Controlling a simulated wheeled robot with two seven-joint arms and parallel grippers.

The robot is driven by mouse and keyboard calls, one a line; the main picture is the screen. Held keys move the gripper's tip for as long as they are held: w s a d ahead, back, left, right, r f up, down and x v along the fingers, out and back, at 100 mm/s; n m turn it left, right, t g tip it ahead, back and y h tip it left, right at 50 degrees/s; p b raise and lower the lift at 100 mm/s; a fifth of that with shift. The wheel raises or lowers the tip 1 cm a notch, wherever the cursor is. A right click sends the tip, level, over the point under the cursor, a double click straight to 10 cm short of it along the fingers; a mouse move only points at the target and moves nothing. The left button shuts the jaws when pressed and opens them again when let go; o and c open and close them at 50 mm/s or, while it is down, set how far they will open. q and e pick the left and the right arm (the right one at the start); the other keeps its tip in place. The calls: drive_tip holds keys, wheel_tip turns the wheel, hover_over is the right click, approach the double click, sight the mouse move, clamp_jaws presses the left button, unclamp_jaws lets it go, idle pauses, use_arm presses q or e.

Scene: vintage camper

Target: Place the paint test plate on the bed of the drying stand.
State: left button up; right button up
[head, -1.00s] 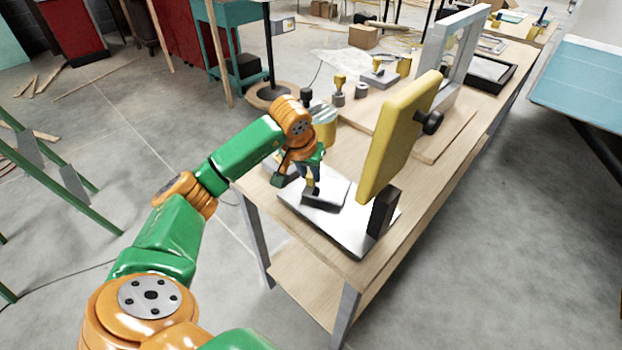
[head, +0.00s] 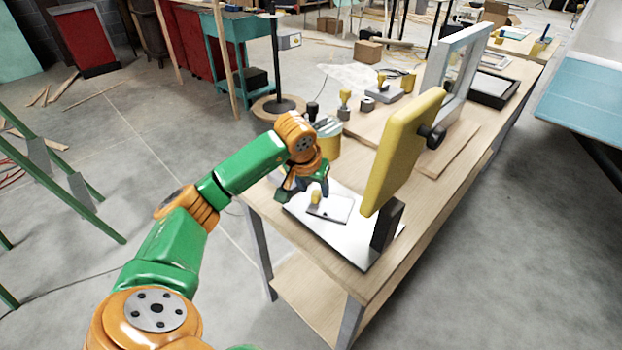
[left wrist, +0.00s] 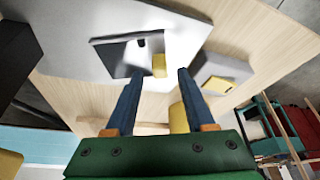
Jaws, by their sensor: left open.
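The paint test plate (head: 331,209), a grey plate with a small yellow grip tab (head: 316,197), lies on the pale metal bed (head: 352,246) of the drying stand. It looks flat there. A dark post (head: 386,226) and a big yellow panel (head: 398,155) rise at the bed's right side. My left gripper (head: 309,190) is just above the tab, open and empty. In the left wrist view, the open fingers (left wrist: 158,76) point at the yellow tab (left wrist: 159,66), and the plate (left wrist: 122,57) lies on the bed (left wrist: 72,62). My right gripper is out of view.
Several yellow-handled stamps and a yellow can (head: 326,140) stand farther back on the wooden bench (head: 290,232). A metal frame (head: 458,75) stands behind the panel. A grey block with a yellow top (left wrist: 222,78) is close to the fingers' right in the left wrist view.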

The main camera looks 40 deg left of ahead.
use_arm(q)
drive_tip(key=v, duration=1)
drive_tip(key=shift+r, duration=0.2)
drive_tip(key=shift+s, duration=0.1)
drive_tip(key=shift+f, duration=0.1)
